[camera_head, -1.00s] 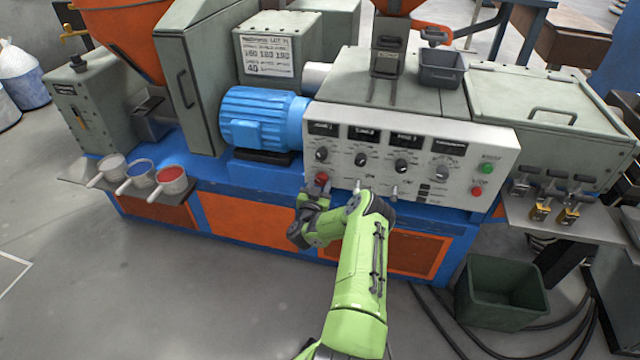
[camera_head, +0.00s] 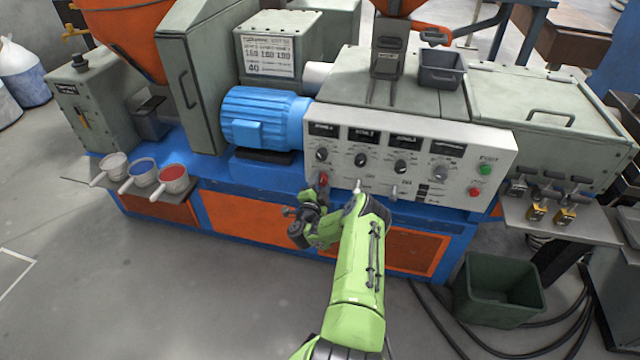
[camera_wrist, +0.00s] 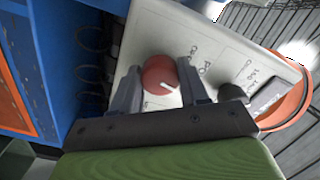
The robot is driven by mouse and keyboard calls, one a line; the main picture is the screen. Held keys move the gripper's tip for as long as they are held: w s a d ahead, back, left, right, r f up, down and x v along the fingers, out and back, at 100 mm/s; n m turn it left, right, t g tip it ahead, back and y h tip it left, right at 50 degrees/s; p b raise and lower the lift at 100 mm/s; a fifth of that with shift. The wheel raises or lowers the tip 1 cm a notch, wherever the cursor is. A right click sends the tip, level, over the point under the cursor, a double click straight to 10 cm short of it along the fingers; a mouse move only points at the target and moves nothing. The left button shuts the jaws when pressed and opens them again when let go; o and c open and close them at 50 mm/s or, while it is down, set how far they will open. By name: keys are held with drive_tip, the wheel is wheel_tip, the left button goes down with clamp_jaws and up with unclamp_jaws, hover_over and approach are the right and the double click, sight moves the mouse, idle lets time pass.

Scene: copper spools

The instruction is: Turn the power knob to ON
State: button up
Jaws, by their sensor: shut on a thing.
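The red power knob (camera_head: 323,178) sits at the lower left of the white control panel (camera_head: 455,160). In the wrist view the round red knob (camera_wrist: 157,72) lies between the two dark fingers of my gripper (camera_wrist: 160,78), one on each side, and my gripper is shut on it. A white pointer line on the knob slants to the lower right in that view. Lettering beside it on the panel is only partly readable. In the head view my gripper (camera_head: 320,190) reaches up to the knob from below and hides part of it.
Several dark dials (camera_head: 361,160) run along the panel to the right. A green button (camera_head: 486,170) and a red button (camera_head: 475,192) are at its right end. A blue motor (camera_head: 262,120) stands at left. A green bin (camera_head: 498,290) is on the floor.

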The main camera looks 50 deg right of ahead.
drive_tip(key=m, duration=0.6)
drive_tip(key=shift+m, duration=0.3)
idle(0.4)
drive_tip(key=o, duration=1.1)
drive_tip(key=shift+c, duration=0.2)
drive_tip(key=shift+a, duration=0.1)
drive_tip(key=shift+a+r, duration=0.1)
drive_tip(key=shift+a, duration=0.2)
drive_tip(key=p+v, duration=1.2)
drive_tip(key=v, duration=0.3)
drive_tip(key=shift+s+p, duration=0.25)
drive_tip(key=shift+p, duration=0.05)
